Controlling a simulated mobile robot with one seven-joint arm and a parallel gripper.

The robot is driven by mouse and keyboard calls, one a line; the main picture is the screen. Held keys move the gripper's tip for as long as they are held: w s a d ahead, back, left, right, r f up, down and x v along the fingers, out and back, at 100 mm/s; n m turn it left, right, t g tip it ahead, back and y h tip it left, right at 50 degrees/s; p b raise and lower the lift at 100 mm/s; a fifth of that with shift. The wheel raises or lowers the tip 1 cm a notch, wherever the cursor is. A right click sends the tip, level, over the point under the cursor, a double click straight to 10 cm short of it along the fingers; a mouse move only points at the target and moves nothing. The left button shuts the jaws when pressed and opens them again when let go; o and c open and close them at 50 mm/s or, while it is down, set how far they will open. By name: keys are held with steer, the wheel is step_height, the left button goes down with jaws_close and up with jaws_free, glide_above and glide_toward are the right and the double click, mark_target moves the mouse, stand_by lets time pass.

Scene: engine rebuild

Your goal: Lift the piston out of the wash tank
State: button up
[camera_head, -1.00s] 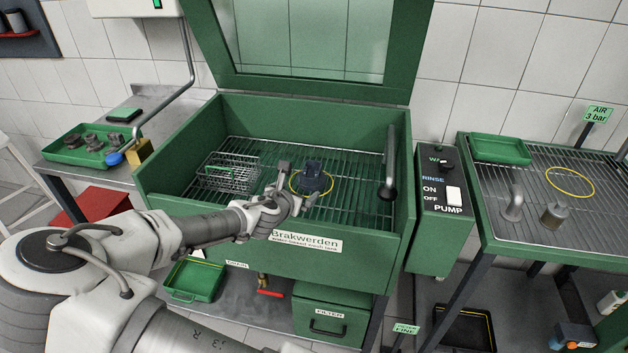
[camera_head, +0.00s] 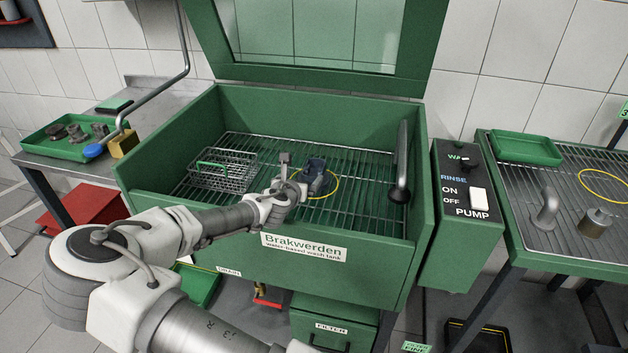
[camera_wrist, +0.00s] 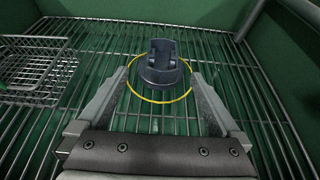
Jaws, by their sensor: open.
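The piston (camera_head: 314,176) is a dark blue-grey part on the wire grate (camera_head: 345,205) inside the green wash tank (camera_head: 158,172). It sits within a yellow ring. In the wrist view the piston (camera_wrist: 163,68) lies ahead of my gripper, near the middle line between its fingers. My gripper (camera_wrist: 160,95) is open and empty, with its fingertips at the near side of the yellow ring. In the head view my gripper (camera_head: 294,172) reaches over the tank's front wall, just left of the piston. The tank's lid is raised.
A wire basket (camera_head: 222,170) stands on the grate left of the piston, also in the wrist view (camera_wrist: 38,72). A grey spout (camera_head: 401,165) hangs at the tank's right wall. A pump control box (camera_head: 458,215) stands right of the tank. The grate's right part is clear.

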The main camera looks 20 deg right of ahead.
steer(key=b, duration=0.1)
glide_toward(317, 164)
steer(key=shift+w+a+f, duration=0.1)
steer(key=shift+w+f, duration=0.05)
steer(key=shift+w, duration=0.05)
steer(key=shift+d+b+x, duration=0.2)
steer(key=shift+b+x, duration=0.6)
steer(key=shift+x, duration=1.8)
steer(key=shift+s, duration=0.15)
jaws_close()
